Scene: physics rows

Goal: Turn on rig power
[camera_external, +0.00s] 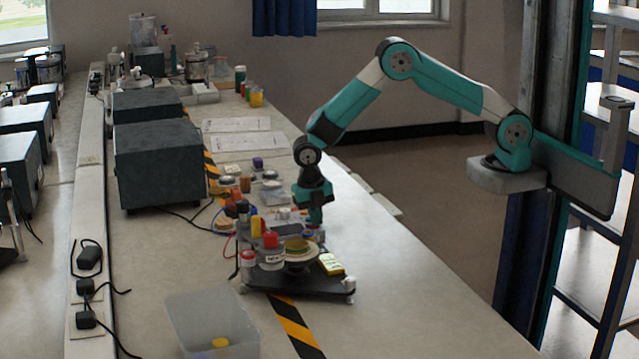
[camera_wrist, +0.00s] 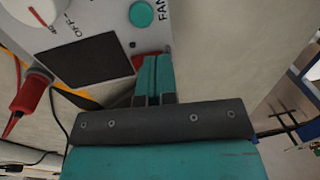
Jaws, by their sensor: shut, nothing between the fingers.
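My gripper (camera_external: 315,218) points down over the far side of the rig (camera_external: 325,285), a dark-based assembly on the bench. In the wrist view its teal fingers (camera_wrist: 155,72) are shut together and empty. They are over the edge of a light grey panel (camera_wrist: 100,20). A small red part (camera_wrist: 138,61) shows just left of the fingertips and is partly hidden by them. I cannot tell whether the fingers touch it, or how it is set. The panel also has a white knob (camera_wrist: 32,10) near an "OFF" mark, a teal round button (camera_wrist: 141,13) and a dark rectangle (camera_wrist: 90,60).
A red probe or plug (camera_wrist: 28,98) with wires lies left of the panel. Dark instrument boxes (camera_external: 158,165) stand on the left. A clear bin (camera_external: 212,325) is at the front. Papers (camera_external: 240,140) lie behind. The bench's right side is clear.

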